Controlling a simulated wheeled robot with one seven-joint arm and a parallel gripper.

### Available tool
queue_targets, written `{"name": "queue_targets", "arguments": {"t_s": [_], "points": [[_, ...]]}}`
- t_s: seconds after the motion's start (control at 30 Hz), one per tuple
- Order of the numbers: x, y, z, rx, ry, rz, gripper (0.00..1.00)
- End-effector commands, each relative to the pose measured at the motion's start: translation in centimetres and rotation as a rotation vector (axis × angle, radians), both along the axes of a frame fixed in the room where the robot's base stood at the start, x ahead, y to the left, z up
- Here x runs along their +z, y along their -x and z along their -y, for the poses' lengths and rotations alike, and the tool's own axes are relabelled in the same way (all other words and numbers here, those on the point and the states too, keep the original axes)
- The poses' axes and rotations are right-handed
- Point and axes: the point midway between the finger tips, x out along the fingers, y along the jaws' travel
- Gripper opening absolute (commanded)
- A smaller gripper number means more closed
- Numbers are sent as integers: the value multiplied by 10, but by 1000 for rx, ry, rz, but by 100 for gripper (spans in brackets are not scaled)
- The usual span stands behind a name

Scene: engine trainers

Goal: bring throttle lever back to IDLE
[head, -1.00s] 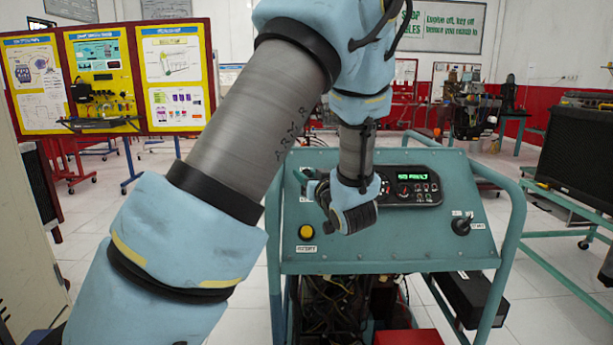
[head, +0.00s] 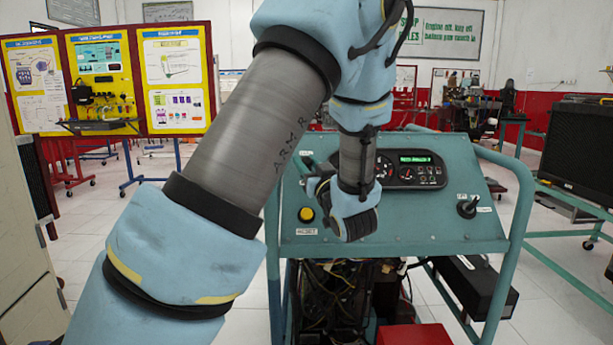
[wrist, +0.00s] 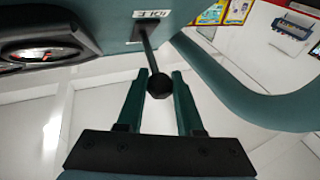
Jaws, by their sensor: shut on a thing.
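In the wrist view the throttle lever (wrist: 148,45) is a thin dark rod rising from a slot in the teal panel, with a round black knob (wrist: 159,86) at its end. A white IDLE label (wrist: 151,14) sits beside the slot at the rod's base. My gripper (wrist: 160,72) has its two green fingers on either side of the knob and is shut on it. In the head view my forearm and wrist cover the lever; it sits toward the left of the console panel (head: 410,228), and its exact position along the slot cannot be told.
A gauge cluster with a green display (head: 413,170) is right of my wrist. Teal tube rails (head: 513,230) edge the console. A red box (head: 413,338) lies low in front.

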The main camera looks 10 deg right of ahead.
Motion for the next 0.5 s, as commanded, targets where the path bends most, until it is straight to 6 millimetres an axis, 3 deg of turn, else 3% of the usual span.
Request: {"name": "queue_targets", "arguments": {"t_s": [0.03, 0.1, 0.5], "points": [[-10, 0, 0, 0, 6, 24, 0], [-12, 1, 0, 0, 12, 58, 0], [-16, 5, -1, -1, 37, 189, 0]]}}
